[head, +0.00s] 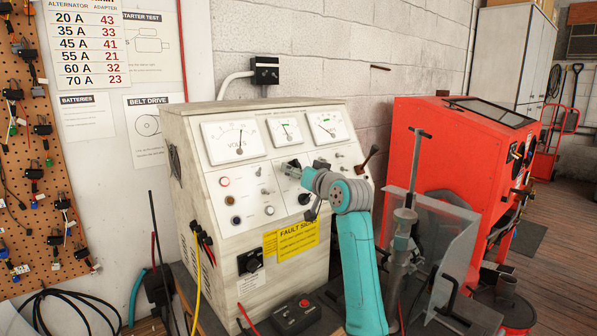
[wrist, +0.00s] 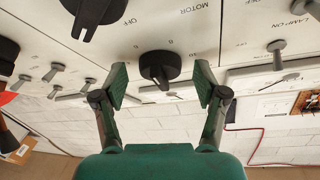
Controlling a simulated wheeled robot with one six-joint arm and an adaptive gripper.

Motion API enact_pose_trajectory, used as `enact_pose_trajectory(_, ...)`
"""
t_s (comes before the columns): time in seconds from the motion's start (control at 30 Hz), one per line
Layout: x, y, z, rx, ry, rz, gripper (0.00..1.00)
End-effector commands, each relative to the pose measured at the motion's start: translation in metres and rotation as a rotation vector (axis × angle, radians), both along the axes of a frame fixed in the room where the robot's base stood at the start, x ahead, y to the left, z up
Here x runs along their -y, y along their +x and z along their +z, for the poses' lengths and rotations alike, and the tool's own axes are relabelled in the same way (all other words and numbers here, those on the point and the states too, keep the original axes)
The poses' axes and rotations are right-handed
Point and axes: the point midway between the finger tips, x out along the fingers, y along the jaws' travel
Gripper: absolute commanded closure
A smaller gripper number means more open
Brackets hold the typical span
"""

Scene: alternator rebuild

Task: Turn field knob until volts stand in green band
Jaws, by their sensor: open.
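My gripper (wrist: 161,82) is open, with one green-padded finger on each side of this knob and a gap to both. Its name label is not readable. In the head view my gripper (head: 293,170) is at the panel below the meters and hides part of it.
A larger black knob (wrist: 95,14) and toggle switches (wrist: 54,70) are near the fingers. Two more meters (head: 286,132) sit right of the volts meter. A clear shield (head: 450,240) and a red cabinet (head: 440,150) stand right of my arm. Cables hang at the left.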

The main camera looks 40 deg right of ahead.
Motion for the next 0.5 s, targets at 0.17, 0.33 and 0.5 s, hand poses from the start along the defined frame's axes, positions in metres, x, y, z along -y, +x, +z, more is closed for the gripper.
enact_pose_trajectory(0.17, -0.001, -0.005, 0.001, 0.001, -0.001, 0.0, 0.28)
enact_pose_trajectory(0.33, -0.003, -0.028, 0.001, 0.002, -0.001, -0.001, 0.28)
enact_pose_trajectory(0.5, -0.008, -0.062, 0.001, 0.003, -0.001, -0.001, 0.28)
